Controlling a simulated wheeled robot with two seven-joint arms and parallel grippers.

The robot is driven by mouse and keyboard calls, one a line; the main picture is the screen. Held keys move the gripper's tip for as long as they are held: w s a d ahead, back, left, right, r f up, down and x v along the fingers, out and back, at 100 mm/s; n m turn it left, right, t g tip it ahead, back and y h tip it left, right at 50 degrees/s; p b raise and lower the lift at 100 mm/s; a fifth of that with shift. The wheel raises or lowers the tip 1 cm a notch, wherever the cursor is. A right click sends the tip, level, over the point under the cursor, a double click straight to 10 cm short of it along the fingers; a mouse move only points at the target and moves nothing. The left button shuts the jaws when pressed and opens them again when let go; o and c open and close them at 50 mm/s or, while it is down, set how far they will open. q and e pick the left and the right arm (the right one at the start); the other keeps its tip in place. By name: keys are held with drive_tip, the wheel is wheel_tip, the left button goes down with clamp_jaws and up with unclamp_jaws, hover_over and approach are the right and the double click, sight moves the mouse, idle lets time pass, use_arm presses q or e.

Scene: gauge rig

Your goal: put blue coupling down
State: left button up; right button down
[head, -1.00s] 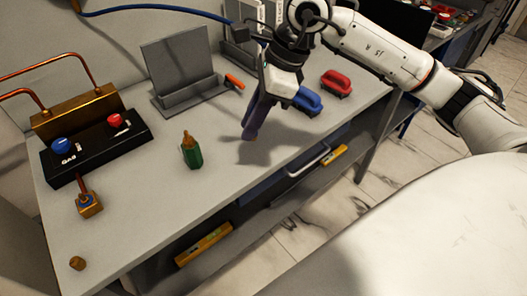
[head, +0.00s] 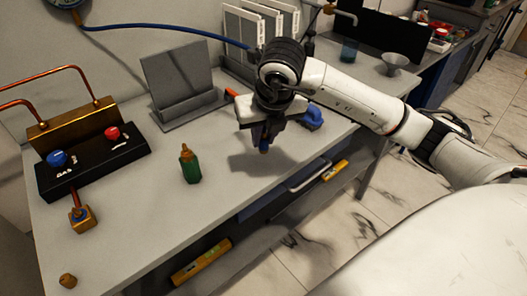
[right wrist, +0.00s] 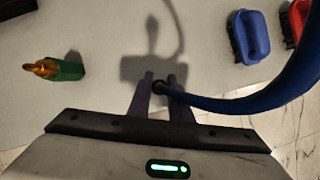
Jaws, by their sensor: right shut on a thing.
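My right gripper (head: 264,140) points down over the grey bench, between the green bottle and the blue brush. In the right wrist view its purple fingers (right wrist: 161,84) are shut on the blue coupling (right wrist: 159,88), whose dark round end shows between the fingertips. A thick blue hose (right wrist: 240,103) curves from it toward the right edge. The gripper's shadow lies on the bench beyond, and contact with the bench cannot be made out. In the head view the wrist mostly hides the coupling. My left gripper is not in view.
A blue brush (head: 312,117) lies just right; a red brush (right wrist: 291,22) lies beyond. A grey stand (head: 180,85) and a black valve box (head: 95,160) are further left. The bench front between is clear.

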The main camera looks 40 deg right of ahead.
sight(265, 147)
drive_tip(key=shift+f, duration=2.25)
drive_tip(key=c, duration=1.6)
unclamp_jaws()
drive_tip(key=v, duration=1.2)
